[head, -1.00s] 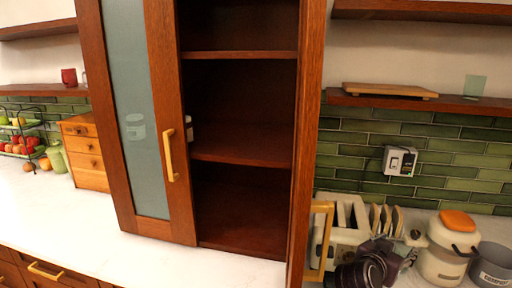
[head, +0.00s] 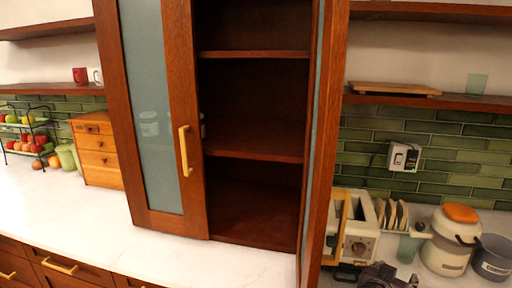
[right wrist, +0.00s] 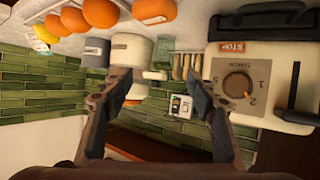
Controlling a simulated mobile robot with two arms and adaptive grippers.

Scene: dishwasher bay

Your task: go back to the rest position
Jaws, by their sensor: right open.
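My right gripper (head: 384,278) shows at the bottom edge of the head view, in front of the white toaster (head: 366,218). In the right wrist view my right gripper (right wrist: 158,92) has its two fingers wide apart with nothing between them. That view is turned upside down, and the toaster (right wrist: 238,62) with its dial shows at the right. The tall wooden cabinet (head: 255,157) stands open. Its left glass door (head: 150,110) is swung out, and its right door (head: 325,130) is seen nearly edge-on. My left gripper is not in view.
The toaster, a white pot with an orange lid (head: 449,240) and a grey pot (head: 491,258) stand right of the cabinet. A wooden drawer box (head: 95,150) and a fruit rack (head: 28,136) stand left. The counter (head: 70,210) before the left door is clear.

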